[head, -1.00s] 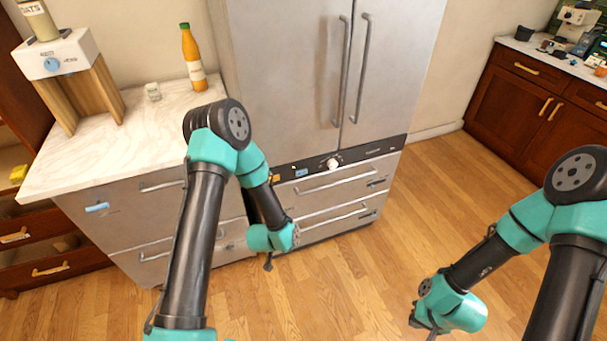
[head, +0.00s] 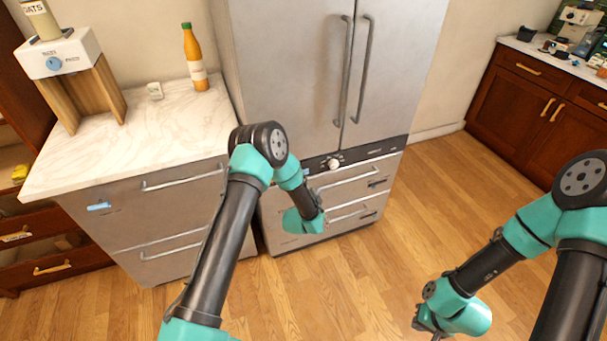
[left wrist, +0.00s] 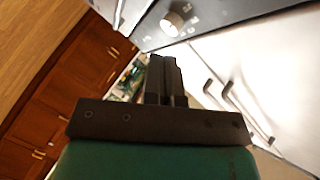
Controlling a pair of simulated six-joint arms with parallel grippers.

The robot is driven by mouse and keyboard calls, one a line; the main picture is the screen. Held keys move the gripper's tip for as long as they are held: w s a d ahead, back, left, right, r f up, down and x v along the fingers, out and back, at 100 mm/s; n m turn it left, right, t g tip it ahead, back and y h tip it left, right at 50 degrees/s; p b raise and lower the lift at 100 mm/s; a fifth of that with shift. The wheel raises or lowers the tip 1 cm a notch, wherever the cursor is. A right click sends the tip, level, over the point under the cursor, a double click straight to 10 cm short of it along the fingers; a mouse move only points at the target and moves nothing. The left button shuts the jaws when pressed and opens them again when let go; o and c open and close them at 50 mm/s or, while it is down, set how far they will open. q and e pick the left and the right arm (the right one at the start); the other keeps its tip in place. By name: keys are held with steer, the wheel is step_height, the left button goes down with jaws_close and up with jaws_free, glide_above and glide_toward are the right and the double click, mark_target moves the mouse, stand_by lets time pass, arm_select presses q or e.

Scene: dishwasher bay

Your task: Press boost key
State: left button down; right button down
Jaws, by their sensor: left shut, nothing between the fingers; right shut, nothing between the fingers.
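The dark control panel (head: 378,152) runs across the steel appliance below its tall doors, with a white round knob (head: 333,163) on it. A small patch of blue (head: 306,172) shows on the panel beside my left arm; the rest of the panel's left part is hidden behind that arm, and I cannot make out a boost key. The left wrist view shows the panel (left wrist: 215,14) and knob (left wrist: 172,23) beyond my left gripper (left wrist: 163,62), which is shut and empty. My left fingers are hidden in the head view. My right gripper (head: 418,322) is shut, low over the floor.
Steel drawers with bar handles (head: 345,190) lie below the panel. A marble counter (head: 150,135) at the left holds an orange bottle (head: 195,65) and a dispenser (head: 58,55). Open wooden floor (head: 440,215) lies in front and to the right.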

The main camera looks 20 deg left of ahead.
arm_select(q)
steer(key=w+a, duration=0.5)
steer(key=w, duration=0.2)
steer(key=shift+a, duration=0.25)
stand_by(0.3)
stand_by(2.0)
steer(key=shift+w+a, duration=0.25)
steer(key=shift+w, duration=0.05)
steer(key=shift+w+a, duration=0.2)
steer(key=shift+w, duration=0.05)
stand_by(0.9)
steer(key=shift+s+d, duration=0.45)
steer(key=shift+s, duration=0.15)
steer(key=shift+s+d, duration=0.1)
stand_by(0.3)
